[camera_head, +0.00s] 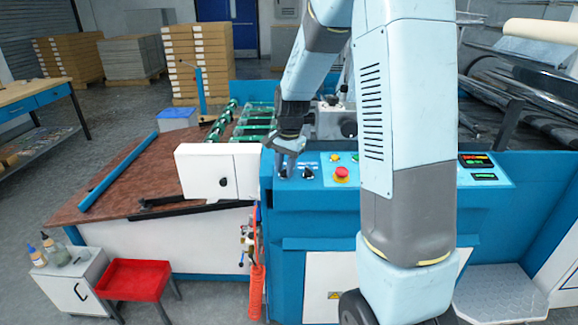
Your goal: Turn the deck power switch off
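The control panel (325,180) is the sloped light-blue top of the blue machine in the middle of the camera_head view. A black rotary knob (307,173) sits on its left part. A red mushroom button (341,174) on a yellow base is to the right of it. The labels are too small to read, so I cannot tell which control is the deck power switch. My gripper (286,166) points down over the panel's left end, left of the black knob. Its fingers hide that corner of the panel. I cannot tell whether they touch anything or how far apart they are.
My arm covers the panel's middle. Two dark displays (477,161) show on the panel's right. A white box (215,172) stands left of my gripper, beside the brown deck (125,185).

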